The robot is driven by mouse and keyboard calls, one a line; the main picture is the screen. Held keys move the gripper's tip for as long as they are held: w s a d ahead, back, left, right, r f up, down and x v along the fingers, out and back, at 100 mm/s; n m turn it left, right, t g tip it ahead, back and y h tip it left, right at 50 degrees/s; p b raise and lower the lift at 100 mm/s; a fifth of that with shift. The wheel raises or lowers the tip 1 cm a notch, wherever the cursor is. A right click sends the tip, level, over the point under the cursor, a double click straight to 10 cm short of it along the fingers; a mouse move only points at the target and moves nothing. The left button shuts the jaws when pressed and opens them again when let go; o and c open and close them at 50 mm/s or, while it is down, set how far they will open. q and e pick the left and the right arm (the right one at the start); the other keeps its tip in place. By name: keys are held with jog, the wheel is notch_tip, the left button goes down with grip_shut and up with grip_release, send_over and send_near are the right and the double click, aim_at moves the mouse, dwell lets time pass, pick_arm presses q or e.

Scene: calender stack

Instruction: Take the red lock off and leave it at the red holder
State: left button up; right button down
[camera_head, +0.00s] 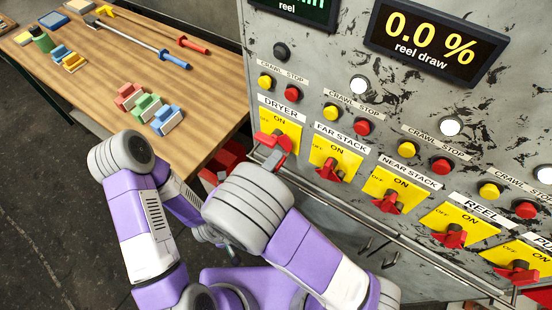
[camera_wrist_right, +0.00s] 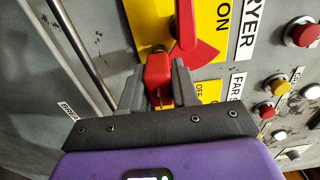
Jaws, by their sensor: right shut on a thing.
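The red lock (camera_wrist_right: 157,70) sits between the two fingers of my right gripper (camera_wrist_right: 158,85) in the wrist view, just below the red handle (camera_wrist_right: 186,25) of the DRYER switch. The gripper is shut on it. The lock is close against the handle, and I cannot tell whether it is still hooked there. In the head view my right gripper (camera_head: 274,160) is at the DRYER switch, largely behind my wrist, and the lock is hard to make out. The red holder (camera_head: 128,95) stands on the wooden table, beside a green and a blue one.
The table (camera_head: 95,75) also holds long-handled tools (camera_head: 150,40) and small blocks at its far left. More yellow switch plates (camera_head: 395,188) with red handles run rightward along the panel. A rail (camera_head: 350,220) runs below them. A red object (camera_head: 225,160) is beside the table edge.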

jog(key=shift+p+v, duration=0.55)
jog(key=shift+v, duration=1.05)
jog(key=shift+s, duration=0.1)
